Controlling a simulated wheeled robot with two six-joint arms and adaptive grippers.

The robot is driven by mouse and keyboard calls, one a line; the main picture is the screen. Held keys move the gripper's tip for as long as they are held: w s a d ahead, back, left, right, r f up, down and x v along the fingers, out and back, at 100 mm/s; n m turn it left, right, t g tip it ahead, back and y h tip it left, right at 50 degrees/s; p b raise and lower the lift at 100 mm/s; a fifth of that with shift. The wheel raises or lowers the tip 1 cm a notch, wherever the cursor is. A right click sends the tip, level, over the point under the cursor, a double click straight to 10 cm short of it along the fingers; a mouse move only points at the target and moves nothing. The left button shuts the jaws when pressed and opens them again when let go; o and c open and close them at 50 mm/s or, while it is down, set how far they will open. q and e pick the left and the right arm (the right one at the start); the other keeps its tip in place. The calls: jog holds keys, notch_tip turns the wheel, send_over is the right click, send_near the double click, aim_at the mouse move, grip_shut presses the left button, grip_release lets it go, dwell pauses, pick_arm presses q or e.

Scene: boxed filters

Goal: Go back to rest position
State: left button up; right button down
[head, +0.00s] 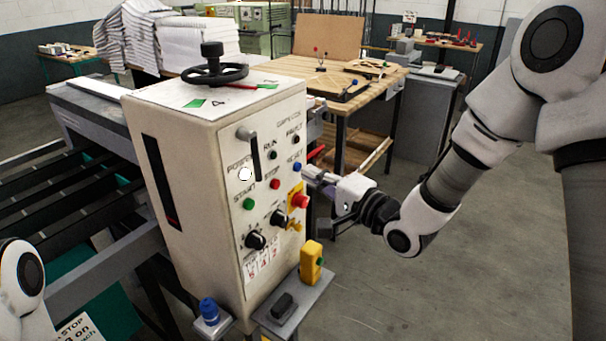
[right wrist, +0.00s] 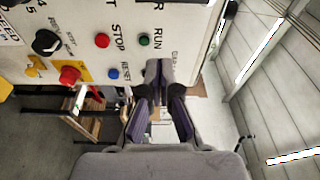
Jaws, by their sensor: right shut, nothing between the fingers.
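My right gripper (head: 313,178) is in front of the right edge of a white machine control box (head: 190,150), near its blue button (head: 297,167) and the red mushroom button (head: 299,201) on a yellow plate. Its fingers are together and hold nothing. In the right wrist view the closed fingers (right wrist: 160,72) point along the panel's edge, beside the blue RESET button (right wrist: 111,73) and the green RUN light (right wrist: 144,40). I cannot tell whether they touch the panel. A white link of my left arm shows at the lower left of the head view; its gripper is out of view.
The panel also carries a lever (head: 251,142), a green button (head: 249,204) and black knobs (head: 255,240). A black handwheel (head: 215,73) tops the box. A yellow switch box (head: 311,261) stands below. A wooden workbench (head: 330,83) is behind. Open floor (head: 430,290) lies to the right.

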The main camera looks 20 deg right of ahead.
jog(key=s+f+g+h+b, duration=0.1)
jog(key=s+f+g, duration=0.25)
jog(key=f, duration=0.75)
jog(key=s+f+g+h, duration=0.15)
jog(key=s+f, duration=0.25)
jog(key=f, duration=0.8)
jog(key=s+f+g+h+b, duration=0.1)
jog(key=s+f+g, duration=0.25)
jog(key=f, duration=0.75)
jog(key=s+d+f+n+g+h, duration=0.2)
jog(key=s+f+n+g, duration=0.2)
jog(key=s, duration=0.7)
jog(key=s+d+f+n+g+h, duration=0.2)
jog(key=s+f+n+g, duration=0.2)
jog(key=s+f+n, duration=0.3)
jog(key=s, duration=0.4)
jog(key=shift+d+n, duration=0.3)
